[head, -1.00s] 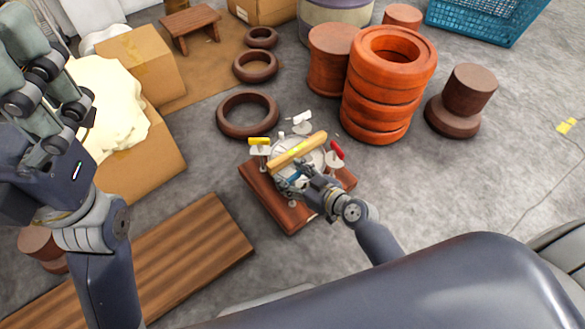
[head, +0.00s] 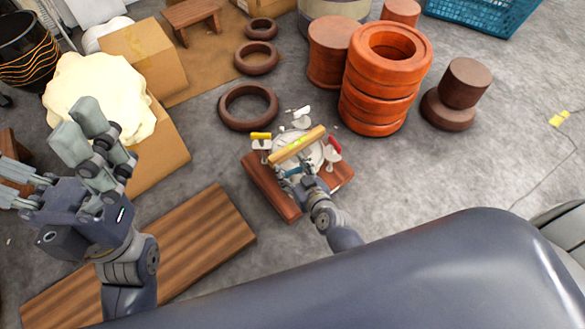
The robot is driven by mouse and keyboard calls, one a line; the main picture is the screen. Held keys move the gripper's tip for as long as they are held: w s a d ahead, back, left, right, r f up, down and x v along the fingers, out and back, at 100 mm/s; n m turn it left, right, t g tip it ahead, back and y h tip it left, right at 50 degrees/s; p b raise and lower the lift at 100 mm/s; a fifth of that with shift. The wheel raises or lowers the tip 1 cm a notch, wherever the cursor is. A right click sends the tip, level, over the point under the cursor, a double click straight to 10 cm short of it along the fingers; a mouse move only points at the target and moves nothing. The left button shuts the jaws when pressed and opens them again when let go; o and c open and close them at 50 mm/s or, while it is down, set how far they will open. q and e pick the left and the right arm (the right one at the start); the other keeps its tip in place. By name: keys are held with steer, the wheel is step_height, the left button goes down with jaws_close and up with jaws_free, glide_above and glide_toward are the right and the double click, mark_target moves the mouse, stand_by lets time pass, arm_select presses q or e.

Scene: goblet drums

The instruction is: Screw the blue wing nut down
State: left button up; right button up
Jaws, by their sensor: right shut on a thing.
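The fixture is a reddish-brown wooden base (head: 268,187) on the floor, with a pale round drum part (head: 314,153) clamped on it under a yellow wooden bar (head: 297,145). A yellow wing nut (head: 261,136), a white one (head: 302,111) and a red one (head: 334,146) stand around it on posts. My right gripper (head: 288,175) is at the near side of the fixture, shut on the blue wing nut (head: 293,172), which is mostly hidden by the fingers. My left gripper (head: 48,150) is open and empty at the left, raised, away from the fixture.
Brown rings (head: 247,91) lie behind the fixture. A stack of orange rings (head: 376,105) and a brown drum form (head: 463,83) stand behind right. Cardboard boxes (head: 160,155) and a plank (head: 215,235) are at the left. Floor on the right is mostly clear.

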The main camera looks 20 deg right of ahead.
steer(key=o, duration=1.1)
steer(key=shift+s, duration=0.1)
steer(key=v, duration=1.1)
steer(key=shift+s+r, duration=0.25)
steer(key=shift+s, duration=0.05)
